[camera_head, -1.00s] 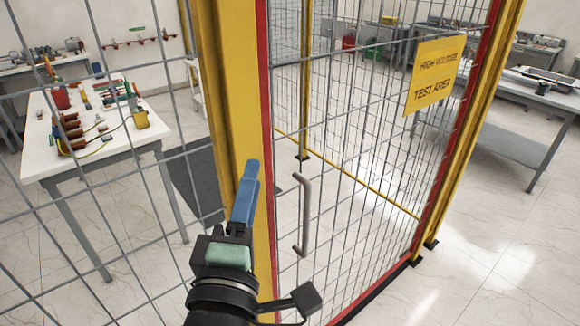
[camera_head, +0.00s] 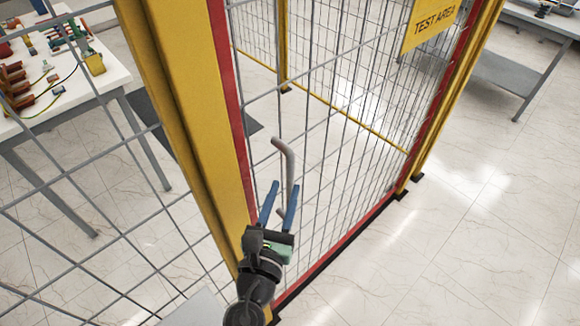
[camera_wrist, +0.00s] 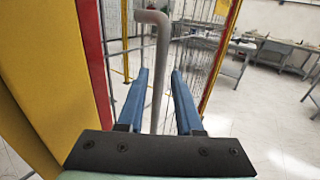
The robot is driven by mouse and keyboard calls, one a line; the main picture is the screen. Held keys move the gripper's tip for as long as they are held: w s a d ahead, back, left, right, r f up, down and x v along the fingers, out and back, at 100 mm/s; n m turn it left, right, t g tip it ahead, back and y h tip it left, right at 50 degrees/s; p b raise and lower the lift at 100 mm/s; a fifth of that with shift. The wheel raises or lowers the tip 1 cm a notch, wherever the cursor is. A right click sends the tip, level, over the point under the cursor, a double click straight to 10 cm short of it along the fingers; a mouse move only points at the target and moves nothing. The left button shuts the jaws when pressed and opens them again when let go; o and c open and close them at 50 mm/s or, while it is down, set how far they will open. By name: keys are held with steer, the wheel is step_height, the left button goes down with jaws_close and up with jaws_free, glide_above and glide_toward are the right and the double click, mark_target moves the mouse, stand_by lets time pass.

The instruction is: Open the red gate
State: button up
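The red-framed mesh gate (camera_head: 235,110) stands shut beside a yellow post (camera_head: 185,120), as far as the head view shows. Its grey bar handle (camera_head: 288,165) is upright near the gate's left edge. My gripper (camera_head: 278,203) is at the handle's lower part, with its two blue fingers apart. In the wrist view, the handle (camera_wrist: 160,60) runs down between the open fingers (camera_wrist: 160,92), with gaps on both sides. The handle's lower end is hidden behind the gripper's dark body in the wrist view.
A yellow sign (camera_head: 432,22) hangs on the gate. A white table (camera_head: 80,82) with colored parts stands behind the mesh at left. A grey table (camera_head: 520,70) stands at upper right. The tiled floor (camera_head: 440,250) right of the gate is clear.

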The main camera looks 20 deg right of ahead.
mark_target(289, 178)
steer(key=x, duration=0.5)
steer(key=shift+w+d, duration=0.15)
jaws_close()
stand_by(1.3)
